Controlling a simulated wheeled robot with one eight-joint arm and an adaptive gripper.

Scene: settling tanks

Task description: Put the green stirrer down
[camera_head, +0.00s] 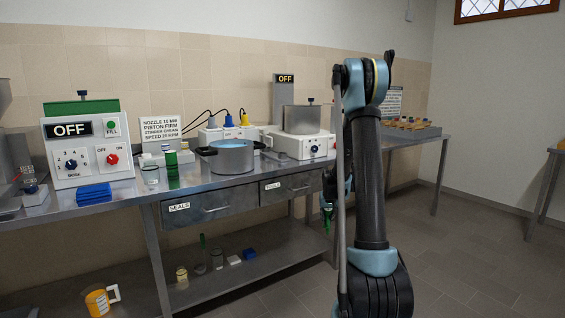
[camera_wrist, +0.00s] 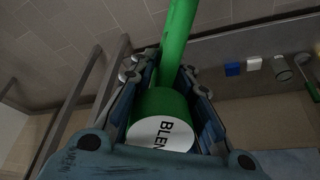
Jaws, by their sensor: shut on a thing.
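The green stirrer (camera_wrist: 178,35) is in my gripper (camera_wrist: 160,80) in the wrist view. Its fingers are shut on both sides of the thick green handle. A white end with dark letters, partly readable as "BLEN", faces the camera, and the narrower green shaft runs away toward the top of the picture. In the head view a bit of green (camera_head: 327,214) shows just left of my arm, beside the bench front. Most of my gripper is hidden there behind the arm.
The metal bench (camera_head: 230,181) holds a pot (camera_head: 231,158), a control box (camera_head: 88,145) and blue blocks (camera_head: 94,194). Its lower shelf (camera_head: 215,282) carries jars and small blocks, with bare room at right. A yellow mug (camera_head: 97,301) stands at lower left.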

